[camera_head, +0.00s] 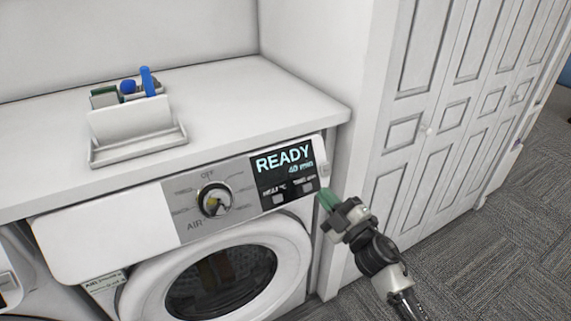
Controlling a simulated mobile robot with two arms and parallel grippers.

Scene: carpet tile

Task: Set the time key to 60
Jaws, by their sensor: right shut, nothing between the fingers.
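The washing machine (105,238) stands under the counter, its front panel facing me. Its dark display (285,165) reads "READY" and, below, what looks like "40 min". Two small keys sit under the display, a left one (278,199) and a right one (306,187); the right one's label seems to start with "TIME" but is too small to read surely. A round dial (214,201) is left of the display. My right gripper (325,198) is shut and empty, its green fingertips just right of the right key; I cannot tell whether they touch the panel. My left gripper is out of view.
The round door (221,281) below the panel is closed. A white caddy (134,120) with blue and green items stands on the white counter (235,95). A wall and white panelled doors (432,130) are at the right. Carpet (497,232) is clear at lower right.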

